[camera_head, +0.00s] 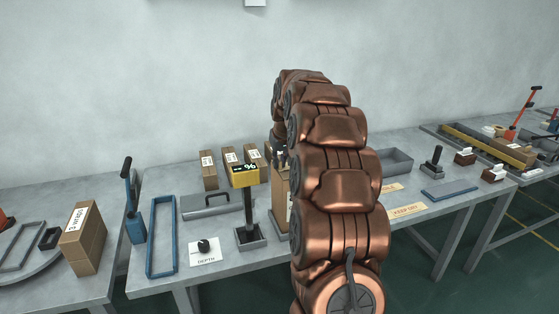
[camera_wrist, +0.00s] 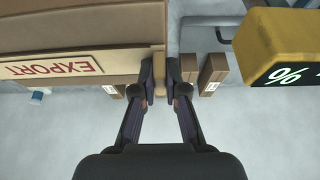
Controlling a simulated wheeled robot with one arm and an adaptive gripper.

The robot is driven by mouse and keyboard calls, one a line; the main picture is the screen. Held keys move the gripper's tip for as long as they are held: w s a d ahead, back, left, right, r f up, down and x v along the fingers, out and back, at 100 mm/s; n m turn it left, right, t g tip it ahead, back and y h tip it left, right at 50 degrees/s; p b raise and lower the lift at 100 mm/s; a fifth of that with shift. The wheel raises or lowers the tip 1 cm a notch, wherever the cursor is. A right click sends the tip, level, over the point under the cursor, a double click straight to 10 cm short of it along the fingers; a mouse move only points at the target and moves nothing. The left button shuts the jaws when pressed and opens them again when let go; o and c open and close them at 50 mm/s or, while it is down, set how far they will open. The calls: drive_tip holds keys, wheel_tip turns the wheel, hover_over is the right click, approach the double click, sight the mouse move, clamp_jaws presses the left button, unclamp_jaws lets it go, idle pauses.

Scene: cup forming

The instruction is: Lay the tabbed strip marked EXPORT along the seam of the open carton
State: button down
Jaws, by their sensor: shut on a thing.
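The tabbed strip marked EXPORT (camera_wrist: 65,68) is pale with red lettering and runs in from the left in the wrist view, its print upside down. My gripper (camera_wrist: 160,78) is shut on a small tan tab at the strip's right end. The brown open carton (camera_wrist: 80,35) lies right beside the strip; I cannot tell whether they touch. In the head view the carton (camera_head: 281,205) stands on the bench, mostly hidden behind my copper arm. My gripper (camera_head: 280,157) is near its top there, and the strip and seam cannot be made out.
A yellow % display on a post (camera_head: 244,176) stands just left of the carton; it is close at upper right in the wrist view (camera_wrist: 285,45). Small boxes (camera_head: 208,169) stand behind. A grey lidded case (camera_head: 210,204) and blue frame (camera_head: 161,250) are left; a grey tray (camera_head: 397,165) is right.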

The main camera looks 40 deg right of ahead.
drive_tip(key=c, duration=1.1)
unclamp_jaws()
drive_tip(key=shift+c, duration=0.2)
drive_tip(key=shift+r, duration=0.1)
drive_tip(key=v, duration=1.1)
drive_tip(key=shift+s+r, duration=0.2)
drive_tip(key=shift+r, duration=0.15)
drive_tip(key=shift+a, duration=0.15)
